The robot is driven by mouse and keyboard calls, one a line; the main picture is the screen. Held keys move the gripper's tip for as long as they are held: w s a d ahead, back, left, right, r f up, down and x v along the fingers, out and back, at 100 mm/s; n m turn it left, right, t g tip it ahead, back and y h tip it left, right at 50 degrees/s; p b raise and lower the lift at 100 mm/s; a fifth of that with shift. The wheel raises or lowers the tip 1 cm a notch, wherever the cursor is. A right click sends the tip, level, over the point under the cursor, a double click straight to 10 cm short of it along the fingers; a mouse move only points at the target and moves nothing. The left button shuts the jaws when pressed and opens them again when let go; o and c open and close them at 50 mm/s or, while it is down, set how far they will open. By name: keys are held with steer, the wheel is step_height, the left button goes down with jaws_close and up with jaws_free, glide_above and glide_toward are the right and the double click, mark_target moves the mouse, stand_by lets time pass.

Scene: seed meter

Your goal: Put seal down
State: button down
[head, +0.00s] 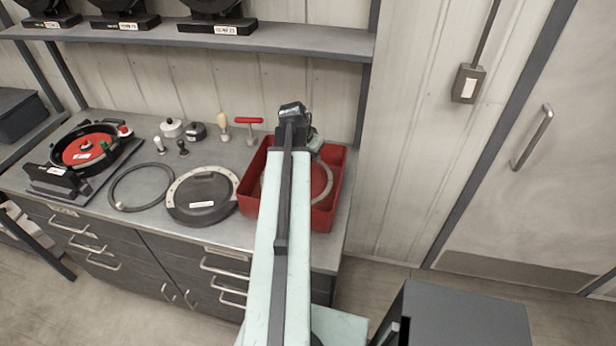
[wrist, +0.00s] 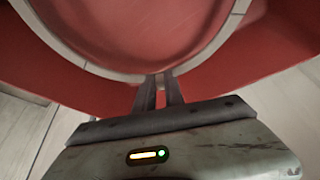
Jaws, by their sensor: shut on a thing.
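The seal, a thin pale grey ring (wrist: 83,62), is pinched at its near edge between the fingers of my gripper (wrist: 160,88) in the wrist view. In the head view, part of the ring (head: 328,181) shows to the right of my arm, over the red tray (head: 340,176). The red tray floor fills the wrist view behind the ring. My arm hides the ring's left part and my fingertips in the head view. I cannot tell whether the ring touches the tray floor.
Left of the tray on the bench lie a round grey cover (head: 205,212), a dark ring (head: 113,190) and a red-and-black meter unit (head: 84,150). Small handled tools, one a red T-handle (head: 249,121), stand behind. A shelf (head: 300,40) hangs above.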

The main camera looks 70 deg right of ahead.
step_height(320, 180, down, 5)
steer(key=b, duration=0.3)
steer(key=shift+b, duration=0.4)
steer(key=shift+r, duration=0.2)
steer(key=shift+f, duration=0.15)
steer(key=c, duration=1.4)
jaws_free()
steer(key=shift+a+r+p, duration=0.1)
steer(key=shift+r+p, duration=0.35)
steer(key=shift+p, duration=0.05)
steer(key=p+v, duration=1)
steer(key=v, duration=0.1)
steer(key=shift+r, duration=0.2)
